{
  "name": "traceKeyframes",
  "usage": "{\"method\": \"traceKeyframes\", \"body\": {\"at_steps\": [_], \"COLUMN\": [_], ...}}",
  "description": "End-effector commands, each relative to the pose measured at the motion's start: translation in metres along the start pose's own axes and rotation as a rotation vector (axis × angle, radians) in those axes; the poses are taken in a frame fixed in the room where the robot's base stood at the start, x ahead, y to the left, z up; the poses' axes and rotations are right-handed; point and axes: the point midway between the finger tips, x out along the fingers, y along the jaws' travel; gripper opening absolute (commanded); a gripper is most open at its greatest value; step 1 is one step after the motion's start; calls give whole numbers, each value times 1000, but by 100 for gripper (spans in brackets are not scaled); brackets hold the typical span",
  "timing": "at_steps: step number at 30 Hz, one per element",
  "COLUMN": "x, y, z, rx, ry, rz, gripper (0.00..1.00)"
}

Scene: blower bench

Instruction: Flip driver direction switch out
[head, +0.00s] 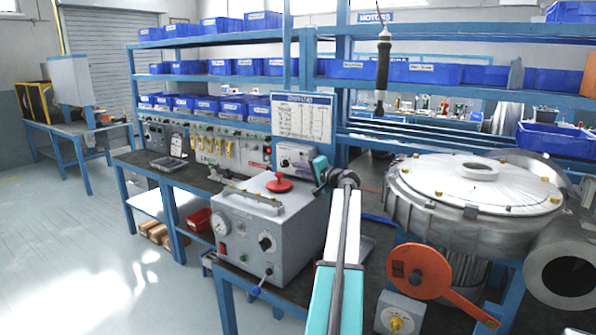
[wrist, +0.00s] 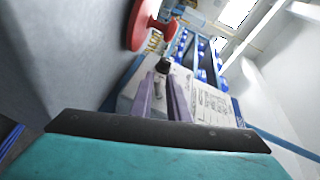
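A black driver (head: 383,65) hangs upright on a cord, tip down, in front of the blue shelves in the head view. Its direction switch is too small to make out. My gripper (head: 328,178) is in the middle of the head view, below and left of the driver, by a small grey control box (head: 297,156). In the wrist view my gripper's two fingers (wrist: 161,85) stand apart with a gap between them. A small dark knob-like thing (wrist: 163,65) shows just beyond the tips; I cannot tell whether they touch it.
A grey box with a gauge (head: 265,235) and a red knob (head: 280,183) stands left of my arm. A large metal blower (head: 475,185) with a red lever (head: 422,270) is at right. Shelves with blue bins (head: 235,67) stand behind. The floor at left is clear.

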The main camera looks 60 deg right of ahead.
Motion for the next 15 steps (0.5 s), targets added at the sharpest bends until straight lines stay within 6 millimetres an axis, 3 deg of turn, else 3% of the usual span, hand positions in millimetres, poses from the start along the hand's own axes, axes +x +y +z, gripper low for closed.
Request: {"method": "traceKeyframes", "body": {"at_steps": [9,15], "x": [-41,-55], "y": [1,1], "z": [2,1], "rx": [0,0], "ry": [0,-1], "rz": [0,0], "gripper": [15,15]}}
